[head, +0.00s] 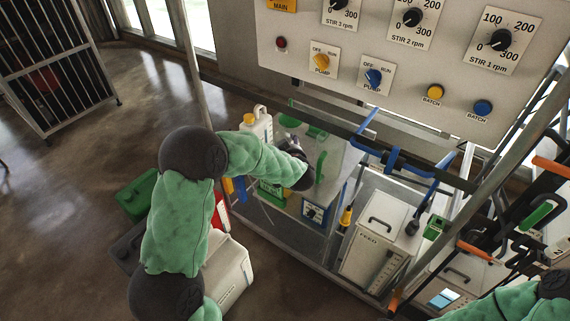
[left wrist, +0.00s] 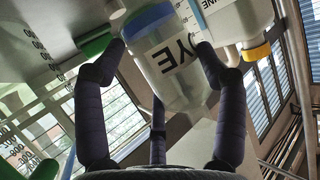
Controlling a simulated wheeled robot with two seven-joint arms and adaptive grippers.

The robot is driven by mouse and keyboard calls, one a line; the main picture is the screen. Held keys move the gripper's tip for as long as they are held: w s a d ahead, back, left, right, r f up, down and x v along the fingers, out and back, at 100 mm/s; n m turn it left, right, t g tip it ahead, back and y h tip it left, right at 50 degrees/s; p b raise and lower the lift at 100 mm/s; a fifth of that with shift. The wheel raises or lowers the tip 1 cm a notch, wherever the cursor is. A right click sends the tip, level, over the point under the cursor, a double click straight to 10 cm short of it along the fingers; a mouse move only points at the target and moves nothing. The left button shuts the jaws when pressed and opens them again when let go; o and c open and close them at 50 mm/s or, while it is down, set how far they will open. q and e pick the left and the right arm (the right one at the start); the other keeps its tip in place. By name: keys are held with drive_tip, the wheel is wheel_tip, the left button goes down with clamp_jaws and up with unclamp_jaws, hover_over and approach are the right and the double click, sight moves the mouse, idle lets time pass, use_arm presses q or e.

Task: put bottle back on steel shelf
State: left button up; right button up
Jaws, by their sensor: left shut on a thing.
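My left gripper shows in the left wrist view (left wrist: 162,52), with its dark fingers closed around a translucent white bottle (left wrist: 172,78). The bottle has a blue end and black letters reading "YE", and it looks tilted in that view. In the head view my left gripper (head: 291,149) is small and partly hidden by its own wrist, over a metal-framed stand (head: 335,262) below the control panel. The held bottle cannot be made out clearly there. I cannot tell which surface is the steel shelf. My right gripper is outside both views.
A white jug (head: 258,122) stands just left of my gripper. Another bottle with a yellow cap (left wrist: 257,52) is close to the held one.

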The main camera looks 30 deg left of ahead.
use_arm(q)
wheel_tip(320, 180, down, 7)
drive_tip(key=b, duration=0.3)
drive_tip(key=shift+r, duration=0.1)
drive_tip(key=o, duration=1.1)
